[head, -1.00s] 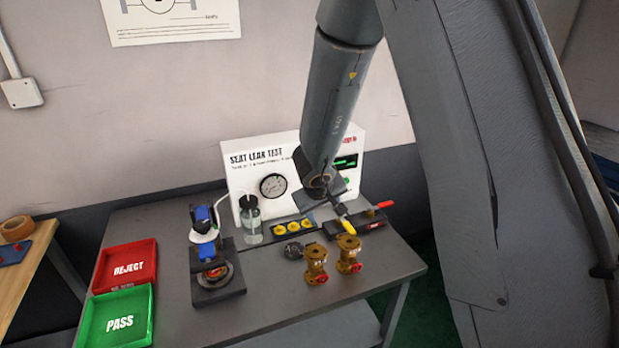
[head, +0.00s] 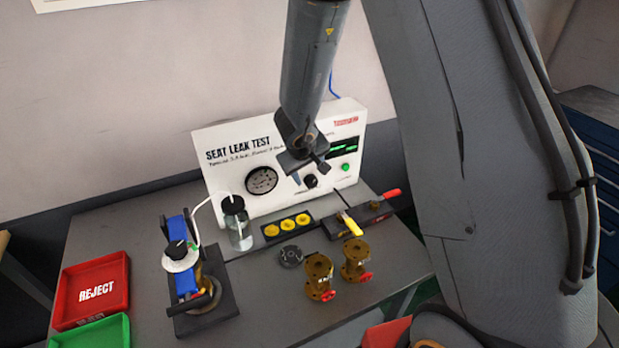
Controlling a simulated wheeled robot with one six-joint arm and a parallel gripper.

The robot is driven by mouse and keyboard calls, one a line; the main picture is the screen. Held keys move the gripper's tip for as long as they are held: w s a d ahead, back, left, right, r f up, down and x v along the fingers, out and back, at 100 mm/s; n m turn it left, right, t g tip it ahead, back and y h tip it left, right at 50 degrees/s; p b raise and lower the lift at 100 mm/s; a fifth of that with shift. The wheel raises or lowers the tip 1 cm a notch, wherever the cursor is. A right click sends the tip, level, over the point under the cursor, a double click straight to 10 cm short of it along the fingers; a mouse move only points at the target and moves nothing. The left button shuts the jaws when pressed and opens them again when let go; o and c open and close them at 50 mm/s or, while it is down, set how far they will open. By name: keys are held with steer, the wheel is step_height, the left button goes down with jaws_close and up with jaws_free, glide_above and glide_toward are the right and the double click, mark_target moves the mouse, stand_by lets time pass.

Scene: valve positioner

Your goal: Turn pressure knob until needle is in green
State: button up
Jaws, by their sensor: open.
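The pressure knob (head: 311,181) is a small black knob on the sloping front of the white seat leak test panel (head: 225,140). The round dark gauge (head: 262,180) is on the same panel, left of the knob. Its needle and any green band are too small to read. My gripper (head: 309,174) is open and empty. In the picture it is just above the knob, in front of the panel. I cannot tell whether it touches the knob.
A green button (head: 345,167) and a lit display are right of the knob. Two brass valves (head: 318,277) stand in front. A red reject tray (head: 92,290) is at left.

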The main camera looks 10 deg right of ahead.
mark_target(311, 179)
steer(key=shift+b+x, duration=0.5)
steer(key=shift+x, duration=2.15)
steer(key=c, duration=1)
steer(key=shift+c, duration=0.2)
steer(key=shift+p, duration=0.3)
